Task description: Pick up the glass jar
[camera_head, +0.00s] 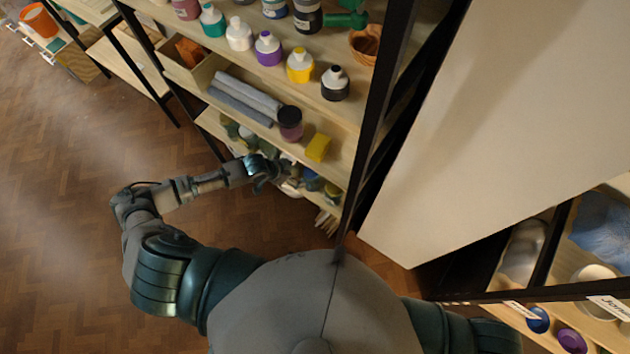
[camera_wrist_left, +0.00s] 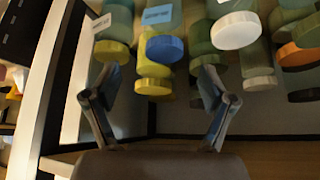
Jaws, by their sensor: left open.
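Several glass jars with coloured lids stand on the lower shelf. In the left wrist view, a blue-lidded jar (camera_wrist_left: 164,48) and a yellow lid (camera_wrist_left: 153,86) lie between my finger lines, with a white-lidded jar (camera_wrist_left: 236,31) to the right and a yellow-lidded jar (camera_wrist_left: 112,50) to the left. I cannot tell which is meant. My left gripper (camera_wrist_left: 160,84) is open, with no jar visibly clamped. In the head view, my left gripper (camera_head: 274,174) reaches in at that shelf and hides part of the jars. My right gripper is out of view.
The shelf above holds a dark-lidded jar (camera_head: 290,123), a yellow block (camera_head: 318,148) and folded grey cloths (camera_head: 245,98). Paint bottles stand higher up. A black rack post (camera_head: 369,130) rises right of my left gripper. The floor at left is clear.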

